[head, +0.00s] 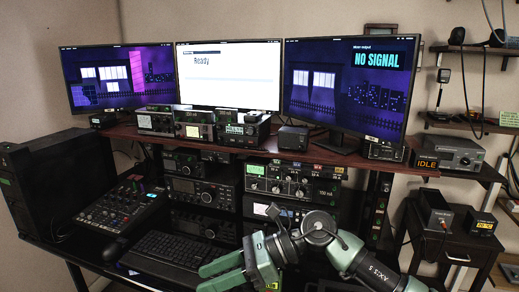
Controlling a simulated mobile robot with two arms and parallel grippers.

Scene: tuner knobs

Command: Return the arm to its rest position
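My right arm comes in from the lower right and bends over the front of the desk. Its green gripper (208,277) points left, above the desk near the keyboard's right end. Its two fingers appear apart, with nothing visible between them. A tuner unit with knobs and a green-lit display (292,182) stands behind the arm on the middle shelf. The arm hides part of the lower radio (262,210) under it. My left gripper is not in view.
A keyboard (165,250) and a mixer with knobs (121,205) lie left of the gripper. Three monitors (228,75) stand on the upper shelf. A black computer case (62,185) stands at left. A dark side table (450,245) with small boxes is at right.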

